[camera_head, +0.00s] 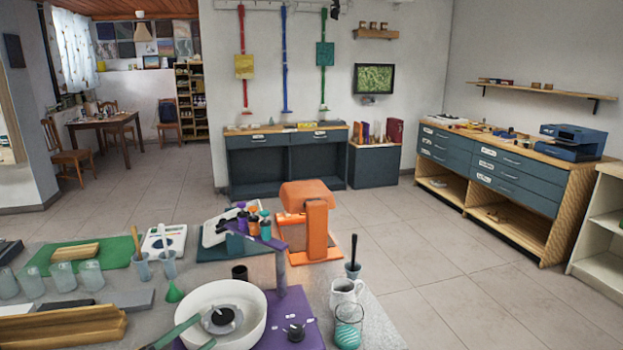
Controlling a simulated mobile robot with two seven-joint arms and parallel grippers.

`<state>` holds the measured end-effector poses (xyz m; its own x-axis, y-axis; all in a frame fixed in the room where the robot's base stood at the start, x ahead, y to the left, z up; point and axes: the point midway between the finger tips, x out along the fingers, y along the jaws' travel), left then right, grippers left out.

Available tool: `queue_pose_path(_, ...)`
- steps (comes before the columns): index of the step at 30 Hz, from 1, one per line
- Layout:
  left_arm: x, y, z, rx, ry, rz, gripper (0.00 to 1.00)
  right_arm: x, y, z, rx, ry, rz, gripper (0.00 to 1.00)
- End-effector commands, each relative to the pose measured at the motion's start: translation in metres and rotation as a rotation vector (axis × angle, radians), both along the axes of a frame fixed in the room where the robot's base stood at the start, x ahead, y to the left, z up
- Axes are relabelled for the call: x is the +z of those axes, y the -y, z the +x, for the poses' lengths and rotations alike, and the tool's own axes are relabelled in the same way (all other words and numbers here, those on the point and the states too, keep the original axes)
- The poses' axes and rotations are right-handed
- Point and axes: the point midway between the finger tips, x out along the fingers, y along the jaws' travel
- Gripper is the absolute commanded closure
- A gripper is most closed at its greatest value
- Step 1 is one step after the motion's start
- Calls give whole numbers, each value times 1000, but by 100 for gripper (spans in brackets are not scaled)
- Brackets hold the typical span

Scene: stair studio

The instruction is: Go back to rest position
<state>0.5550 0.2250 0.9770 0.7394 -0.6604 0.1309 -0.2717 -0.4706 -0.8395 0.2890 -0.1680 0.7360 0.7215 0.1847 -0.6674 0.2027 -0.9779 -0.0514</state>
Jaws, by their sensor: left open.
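My left gripper (205,332) shows at the bottom edge, left of centre. Its two green fingers are apart, with nothing visible between them. They overlap the near left rim of a white round basin (256,325) in this view; I cannot tell whether they touch it. The basin has a grey disc with a black centre (221,318) inside and sits on a purple base (297,309) with a black knob. The rest of my left arm is below the picture. My right gripper is not in view.
Glass cups (32,281), wooden bars (62,325), a green cone (174,292), a white jug (345,291) and a glass with green contents (348,328) crowd the grey worktop. An orange machine (309,225) stands behind. Open tiled floor (455,285) lies to the right.

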Motion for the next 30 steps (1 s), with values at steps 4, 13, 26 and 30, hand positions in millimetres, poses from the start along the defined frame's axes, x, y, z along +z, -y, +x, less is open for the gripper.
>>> queue_pose_path(4, -66, 28, -37, 146, -238, -185, 40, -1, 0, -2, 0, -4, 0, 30)
queue_pose_path(13, -188, 50, -157, 502, -812, -466, 40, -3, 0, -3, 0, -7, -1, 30)
queue_pose_path(26, -244, 57, -270, 738, -1218, -585, 40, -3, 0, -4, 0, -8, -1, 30)
queue_pose_path(30, -244, 57, -270, 738, -1218, -583, 40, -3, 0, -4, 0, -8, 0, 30)
